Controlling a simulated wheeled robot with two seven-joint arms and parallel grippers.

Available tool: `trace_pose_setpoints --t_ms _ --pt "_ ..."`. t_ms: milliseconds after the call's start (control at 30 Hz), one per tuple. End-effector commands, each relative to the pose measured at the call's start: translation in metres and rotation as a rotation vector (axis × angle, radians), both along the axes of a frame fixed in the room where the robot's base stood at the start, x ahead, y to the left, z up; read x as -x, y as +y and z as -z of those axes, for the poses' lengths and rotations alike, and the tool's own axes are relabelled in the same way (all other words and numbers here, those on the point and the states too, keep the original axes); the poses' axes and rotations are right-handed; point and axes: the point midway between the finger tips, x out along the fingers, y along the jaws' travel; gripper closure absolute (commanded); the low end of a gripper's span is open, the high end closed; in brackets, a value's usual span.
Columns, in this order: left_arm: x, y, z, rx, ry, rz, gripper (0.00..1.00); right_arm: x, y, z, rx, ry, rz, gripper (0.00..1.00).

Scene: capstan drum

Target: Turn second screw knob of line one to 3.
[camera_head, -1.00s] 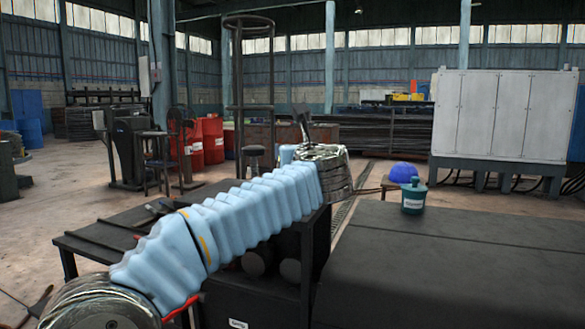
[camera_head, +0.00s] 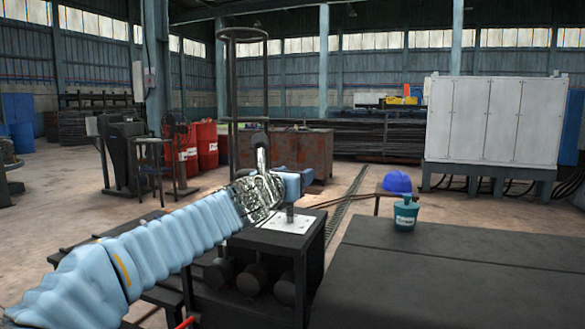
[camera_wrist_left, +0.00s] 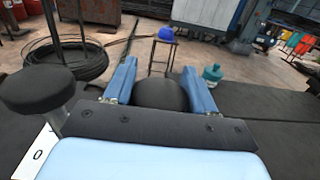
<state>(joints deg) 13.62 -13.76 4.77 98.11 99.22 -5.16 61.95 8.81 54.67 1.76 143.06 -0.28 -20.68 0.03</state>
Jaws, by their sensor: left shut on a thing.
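My left gripper (camera_head: 291,186) is above a white plate (camera_head: 288,222) on a black bench, and hides most of what is under it. A grey post shows between gripper and plate. In the left wrist view, the blue fingers of my left gripper (camera_wrist_left: 160,88) stand on both sides of a dark round knob (camera_wrist_left: 160,96) and are shut on it. The knob's own setting is hidden. My right gripper is not in view.
A dark flat surface (camera_head: 440,270) fills the right foreground, with a teal container (camera_head: 406,212) at its far edge. A blue helmet (camera_head: 397,182) rests on a small stand behind it. Dark round parts (camera_head: 250,276) show under the bench top.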

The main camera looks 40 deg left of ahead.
Motion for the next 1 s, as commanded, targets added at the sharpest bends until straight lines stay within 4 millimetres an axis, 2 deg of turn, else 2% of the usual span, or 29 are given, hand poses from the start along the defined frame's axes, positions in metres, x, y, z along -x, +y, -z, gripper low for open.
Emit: trace_pose_setpoints --t_ms 33,467,500,600,867,1000 --pt "0.0023 0.0007 -0.0094 -0.004 -0.015 0.005 0.75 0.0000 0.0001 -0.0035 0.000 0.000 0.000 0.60" --pt "0.0020 0.0003 -0.0074 -0.004 -0.014 0.013 0.75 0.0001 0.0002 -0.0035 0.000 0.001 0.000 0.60" --pt "0.0020 0.0002 -0.0074 -0.004 -0.014 0.013 0.39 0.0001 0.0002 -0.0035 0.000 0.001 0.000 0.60" --pt "0.0017 0.0002 -0.0068 -0.002 -0.013 0.013 0.24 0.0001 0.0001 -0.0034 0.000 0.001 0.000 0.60" --pt "0.0010 -0.0001 -0.0034 -0.001 -0.007 0.013 0.22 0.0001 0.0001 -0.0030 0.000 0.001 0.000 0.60" --pt "0.0097 -0.0023 -0.0044 -0.001 -0.008 0.013 0.22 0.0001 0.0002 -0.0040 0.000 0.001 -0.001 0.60"
